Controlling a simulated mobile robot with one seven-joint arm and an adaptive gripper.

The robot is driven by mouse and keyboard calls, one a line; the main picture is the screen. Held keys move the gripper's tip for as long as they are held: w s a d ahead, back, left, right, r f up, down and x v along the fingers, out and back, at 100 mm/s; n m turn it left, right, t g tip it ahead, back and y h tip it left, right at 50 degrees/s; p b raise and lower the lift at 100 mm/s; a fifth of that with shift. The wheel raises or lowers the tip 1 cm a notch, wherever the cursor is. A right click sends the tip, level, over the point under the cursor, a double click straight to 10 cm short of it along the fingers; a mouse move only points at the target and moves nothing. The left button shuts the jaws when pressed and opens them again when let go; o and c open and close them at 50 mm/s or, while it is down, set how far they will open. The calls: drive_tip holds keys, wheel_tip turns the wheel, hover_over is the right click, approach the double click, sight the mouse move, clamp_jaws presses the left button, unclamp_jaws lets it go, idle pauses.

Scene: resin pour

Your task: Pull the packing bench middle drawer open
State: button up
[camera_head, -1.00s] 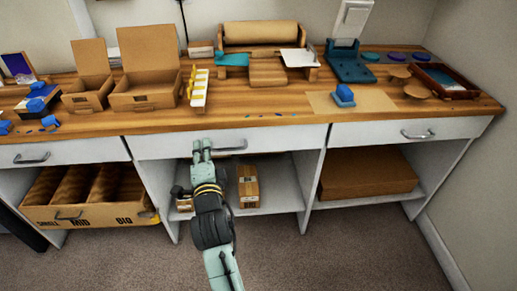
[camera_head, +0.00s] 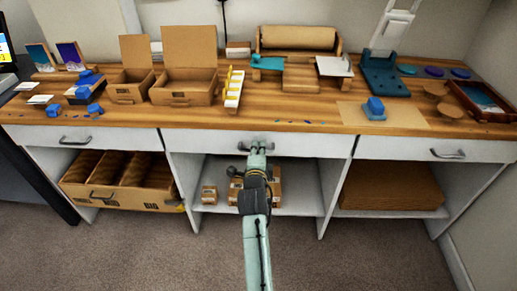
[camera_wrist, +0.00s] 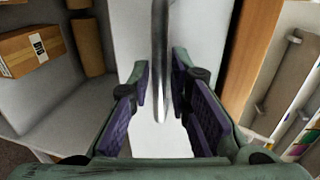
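The packing bench middle drawer (camera_head: 315,146) has a white front under the wooden top, and it looks shut. Its metal bar handle (camera_head: 243,147) is partly hidden behind my gripper (camera_head: 257,149), which is at the handle's middle. In the wrist view the handle (camera_wrist: 161,65) runs between the two purple-padded fingers of my gripper (camera_wrist: 162,100). The fingers are open, with a visible gap on each side of the bar. The drawer's white front (camera_wrist: 125,30) fills the middle of the wrist view.
A left drawer (camera_head: 115,138) and a right drawer (camera_head: 400,150) flank it, both shut. Small cardboard boxes (camera_head: 209,195) stand on the shelf (camera_head: 290,205) below. A divided carton (camera_head: 130,198) is at lower left. The wooden benchtop (camera_head: 200,115) holds boxes and tools. Carpet in front is clear.

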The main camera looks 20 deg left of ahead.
drive_tip(key=shift+w, duration=0.15)
drive_tip(key=shift+c, duration=0.4)
clamp_jaws()
